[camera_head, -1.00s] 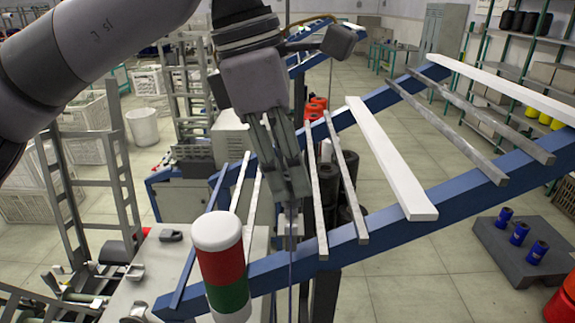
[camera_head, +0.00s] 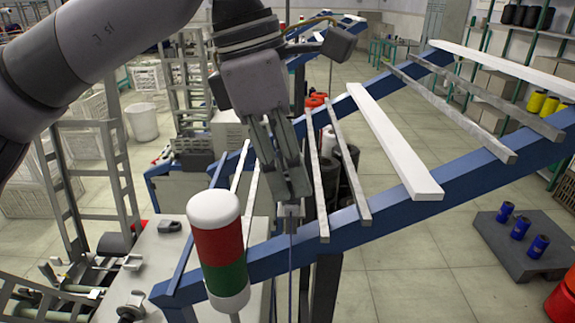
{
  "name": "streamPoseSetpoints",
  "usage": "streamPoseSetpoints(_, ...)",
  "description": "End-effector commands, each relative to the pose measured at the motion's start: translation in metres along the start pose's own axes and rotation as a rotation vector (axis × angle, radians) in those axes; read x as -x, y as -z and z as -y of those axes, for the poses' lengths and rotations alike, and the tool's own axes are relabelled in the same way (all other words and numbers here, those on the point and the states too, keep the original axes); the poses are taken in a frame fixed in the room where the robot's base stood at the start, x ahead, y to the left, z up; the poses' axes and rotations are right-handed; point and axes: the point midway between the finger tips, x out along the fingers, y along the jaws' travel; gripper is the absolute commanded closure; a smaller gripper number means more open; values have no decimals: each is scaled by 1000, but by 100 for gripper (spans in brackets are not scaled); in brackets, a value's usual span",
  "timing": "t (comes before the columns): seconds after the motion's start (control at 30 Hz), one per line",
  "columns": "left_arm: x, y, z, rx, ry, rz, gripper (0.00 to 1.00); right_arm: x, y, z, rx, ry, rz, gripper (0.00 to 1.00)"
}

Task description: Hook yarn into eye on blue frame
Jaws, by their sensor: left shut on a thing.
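My left gripper (camera_head: 292,196) comes in from the upper left and points down, its fingers shut on what seems to be the yarn (camera_head: 290,258). The yarn shows as a thin bluish line hanging below the fingertips, in front of the blue frame (camera_head: 385,207). A small grey metal piece (camera_head: 290,222), which may be the eye, is at the blue beam just below the fingertips. I cannot tell whether the yarn is inside it. The grip point is partly hidden by the fingers. My right gripper is not in view.
A white, red and green signal lamp (camera_head: 219,250) stands close in front, left of the gripper. Grey slats and a white plank (camera_head: 390,140) cross the blue frame to the right. A dark platform with several blue bobbins (camera_head: 520,228) stands at the lower right.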

Motion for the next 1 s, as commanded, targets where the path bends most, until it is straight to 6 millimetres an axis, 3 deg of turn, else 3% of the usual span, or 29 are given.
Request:
streamPoseSetpoints(0.37,1,3,0,1,-1,1,100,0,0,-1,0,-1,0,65)
streamPoseSetpoints(1.0,11,34,0,0,0,0,100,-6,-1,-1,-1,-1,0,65)
